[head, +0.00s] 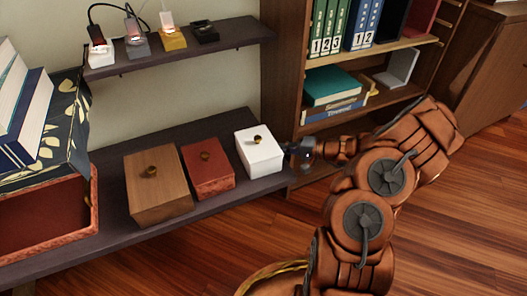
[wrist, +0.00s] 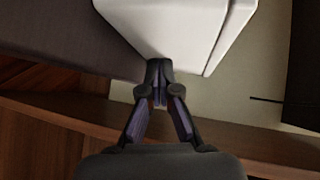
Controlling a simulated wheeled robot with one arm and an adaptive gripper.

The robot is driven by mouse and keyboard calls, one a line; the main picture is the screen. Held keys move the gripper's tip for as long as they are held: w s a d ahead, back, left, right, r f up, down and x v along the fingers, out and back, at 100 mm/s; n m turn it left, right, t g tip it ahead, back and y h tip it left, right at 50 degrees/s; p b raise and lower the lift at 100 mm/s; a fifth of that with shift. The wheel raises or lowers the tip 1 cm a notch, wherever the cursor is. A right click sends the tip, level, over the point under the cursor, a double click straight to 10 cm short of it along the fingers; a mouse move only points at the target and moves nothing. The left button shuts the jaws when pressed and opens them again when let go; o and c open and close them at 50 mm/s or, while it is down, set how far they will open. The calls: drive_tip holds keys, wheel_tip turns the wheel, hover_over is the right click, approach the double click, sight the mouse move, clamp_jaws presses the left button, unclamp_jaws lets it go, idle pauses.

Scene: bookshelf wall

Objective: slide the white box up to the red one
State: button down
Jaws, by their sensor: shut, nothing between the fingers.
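The white box (head: 260,153) with a brass knob stands on the dark shelf, to the right of the red box (head: 208,166). A narrow gap lies between them in the head view. My gripper (head: 299,154) is at the right side of the white box, low by the shelf's right end. In the wrist view my gripper (wrist: 159,66) is shut and empty, its fingertips at the lower edge of the white box (wrist: 175,22). They look touching or very close; I cannot tell which.
A brown wooden box (head: 157,190) stands left of the red box on the dark shelf (head: 112,225). An open red crate (head: 45,215) is farther left. A bookcase (head: 284,70) rises behind my gripper. An upper shelf (head: 230,36) holds small items.

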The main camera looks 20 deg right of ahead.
drive_tip(key=shift+s+a+b, duration=0.2)
drive_tip(key=shift+a+b, duration=0.05)
drive_tip(key=shift+a, duration=0.4)
drive_tip(key=shift+s+a+b, duration=0.15)
drive_tip(key=shift+a+b, duration=0.1)
drive_tip(key=shift+a, duration=0.4)
drive_tip(key=shift+s+a+b, duration=0.25)
drive_tip(key=shift+a+b, duration=0.15)
drive_tip(key=shift+a, duration=0.35)
drive_tip(key=shift+d, duration=0.1)
drive_tip(key=shift+w+d+p, duration=0.2)
drive_tip(key=shift+w+d, duration=0.1)
drive_tip(key=shift+d, duration=0.65)
drive_tip(key=shift+w+d+p, duration=0.2)
drive_tip(key=shift+w+d, duration=0.1)
drive_tip(key=shift+d, duration=0.6)
